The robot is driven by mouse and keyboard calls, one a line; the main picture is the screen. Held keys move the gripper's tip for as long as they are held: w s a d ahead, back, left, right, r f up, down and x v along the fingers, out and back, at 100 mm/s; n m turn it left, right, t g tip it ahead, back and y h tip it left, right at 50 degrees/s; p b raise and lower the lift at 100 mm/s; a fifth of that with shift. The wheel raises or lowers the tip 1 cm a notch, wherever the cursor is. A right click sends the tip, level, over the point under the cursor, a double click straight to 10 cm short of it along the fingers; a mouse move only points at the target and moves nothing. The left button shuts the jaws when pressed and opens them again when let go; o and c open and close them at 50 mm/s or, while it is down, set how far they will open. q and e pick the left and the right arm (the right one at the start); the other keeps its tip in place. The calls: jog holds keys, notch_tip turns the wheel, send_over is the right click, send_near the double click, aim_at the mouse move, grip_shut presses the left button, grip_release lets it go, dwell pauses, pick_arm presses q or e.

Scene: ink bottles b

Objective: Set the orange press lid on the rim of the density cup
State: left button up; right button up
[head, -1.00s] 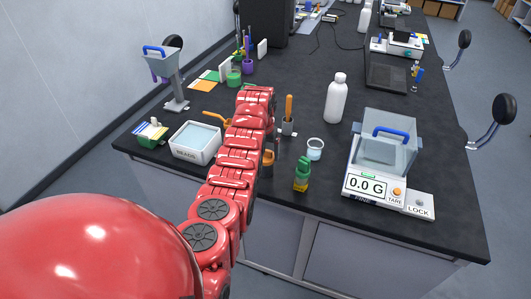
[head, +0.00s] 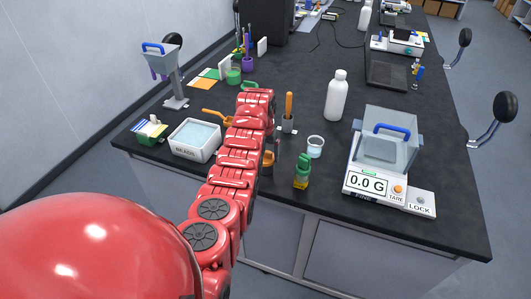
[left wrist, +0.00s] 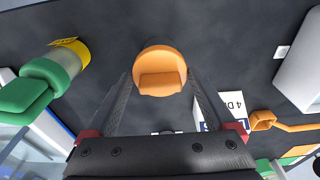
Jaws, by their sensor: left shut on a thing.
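The orange press lid (left wrist: 160,72), round with a raised block on top, sits between the two dark fingers of my left gripper (left wrist: 160,82), which is shut on it. In the head view the orange piece (head: 267,158) shows just right of my red arm, near the front of the bench, and the arm hides most of the gripper. A darker brownish side shows beyond the lid in the wrist view. I cannot tell whether it touches anything below. A small clear cup (head: 315,148) with bluish contents stands to the right; I cannot tell whether it is the density cup. My right gripper is out of view.
A green-capped bottle with yellow (head: 302,172) stands close on the right; a white tray (head: 190,153) and an orange scoop (head: 213,113) lie left.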

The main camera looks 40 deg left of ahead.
pick_arm(q)
jog(key=o, duration=1)
jog(key=shift+f, duration=0.1)
jog(key=r, duration=0.2)
jog(key=r+b, duration=0.2)
jog(key=r, duration=0.1)
jog(key=shift+s+r, duration=0.25)
jog(key=shift+r, duration=0.05)
notch_tip(320, 180, up, 12)
jog(key=s+p, duration=0.1)
jog(key=p, duration=0.2)
jog(key=shift+s+d+f, duration=0.15)
jog(key=shift+s+d, duration=0.05)
jog(key=shift+s, duration=0.05)
